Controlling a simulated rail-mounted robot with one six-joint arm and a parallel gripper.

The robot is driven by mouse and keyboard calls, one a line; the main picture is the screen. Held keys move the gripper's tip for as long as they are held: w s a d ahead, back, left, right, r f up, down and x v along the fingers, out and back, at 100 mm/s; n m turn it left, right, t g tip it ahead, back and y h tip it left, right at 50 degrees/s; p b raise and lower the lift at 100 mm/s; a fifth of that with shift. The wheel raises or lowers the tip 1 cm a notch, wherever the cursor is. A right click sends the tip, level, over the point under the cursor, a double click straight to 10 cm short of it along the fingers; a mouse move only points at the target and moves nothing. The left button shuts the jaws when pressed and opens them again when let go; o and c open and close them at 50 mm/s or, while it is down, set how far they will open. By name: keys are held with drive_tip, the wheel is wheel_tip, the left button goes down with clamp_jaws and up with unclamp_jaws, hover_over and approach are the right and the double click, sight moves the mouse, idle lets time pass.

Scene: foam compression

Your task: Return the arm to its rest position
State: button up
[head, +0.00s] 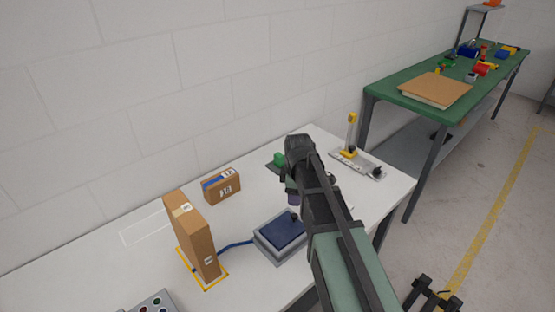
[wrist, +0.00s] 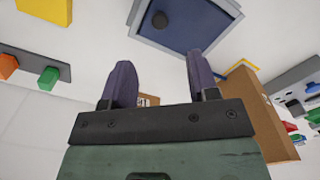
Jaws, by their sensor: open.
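My gripper shows in the wrist view (wrist: 158,82) with its two dark fingers spread apart and nothing between them. In the head view my arm reaches over the right part of the white table (head: 130,260), and its end hides most of the gripper. A grey device with a dark blue pad (head: 280,234) sits on the table just left of my arm. In the wrist view the blue pad (wrist: 190,25) lies beyond the fingertips, with a dark round piece on it.
A tall cardboard box (head: 192,235) stands in a yellow outline. A smaller box (head: 222,187) lies behind it. A fixture with a yellow post (head: 350,135) stands right of my arm. A button panel (head: 150,305) is at the front. A green table (head: 410,85) stands at the back right.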

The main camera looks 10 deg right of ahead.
drive_tip(key=s+a+m, duration=0.4)
drive_tip(key=s+m, duration=0.9)
drive_tip(key=s, duration=0.1)
drive_tip(key=shift+s, duration=0.35)
